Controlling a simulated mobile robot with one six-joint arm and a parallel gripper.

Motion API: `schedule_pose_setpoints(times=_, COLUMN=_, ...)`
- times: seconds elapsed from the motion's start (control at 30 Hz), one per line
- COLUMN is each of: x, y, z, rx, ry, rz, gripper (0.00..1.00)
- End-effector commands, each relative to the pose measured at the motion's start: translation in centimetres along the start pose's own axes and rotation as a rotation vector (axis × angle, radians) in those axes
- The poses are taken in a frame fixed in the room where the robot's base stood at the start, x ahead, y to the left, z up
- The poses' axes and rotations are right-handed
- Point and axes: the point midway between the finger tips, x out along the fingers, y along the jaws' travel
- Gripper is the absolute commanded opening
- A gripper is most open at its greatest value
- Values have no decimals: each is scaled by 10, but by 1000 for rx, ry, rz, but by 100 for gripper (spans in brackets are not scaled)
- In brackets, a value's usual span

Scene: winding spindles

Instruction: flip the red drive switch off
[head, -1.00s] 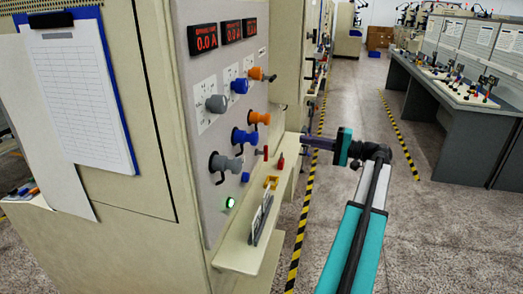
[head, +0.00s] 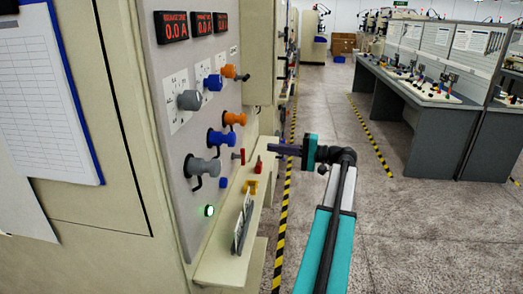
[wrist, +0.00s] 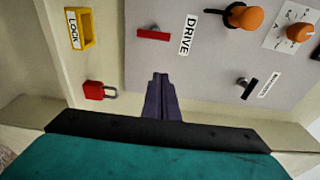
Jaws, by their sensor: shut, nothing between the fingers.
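The red drive switch (wrist: 153,34) is a small red lever on the grey panel, beside the label "DRIVE" (wrist: 187,33). It lies crosswise in the wrist view. In the head view the red switch (head: 238,156) sticks out low on the panel. My gripper (wrist: 160,78) is shut and empty, its dark fingers pointing at the panel just below the switch in the wrist view. In the head view my gripper (head: 270,149) is right of the switch, with a gap between them.
A red padlock (wrist: 97,90) and a yellow lock hasp (wrist: 78,28) are left of the fingers. A black-tipped lever (wrist: 247,88) is to the right. Coloured plugs (head: 222,139) stick out of the panel; a ledge (head: 222,262) runs below. A green lamp (head: 209,211) is lit.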

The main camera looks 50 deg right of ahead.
Motion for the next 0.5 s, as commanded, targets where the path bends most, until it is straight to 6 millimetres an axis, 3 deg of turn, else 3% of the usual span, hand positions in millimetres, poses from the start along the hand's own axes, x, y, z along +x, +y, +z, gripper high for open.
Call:
schedule_pose_setpoints(times=0.27, x=25, y=-2, z=1, rx=0, ry=-2, rz=0, gripper=0)
schedule_pose_setpoints(times=0.5, x=59, y=-2, z=1, rx=0, ry=-4, rz=0, gripper=0)
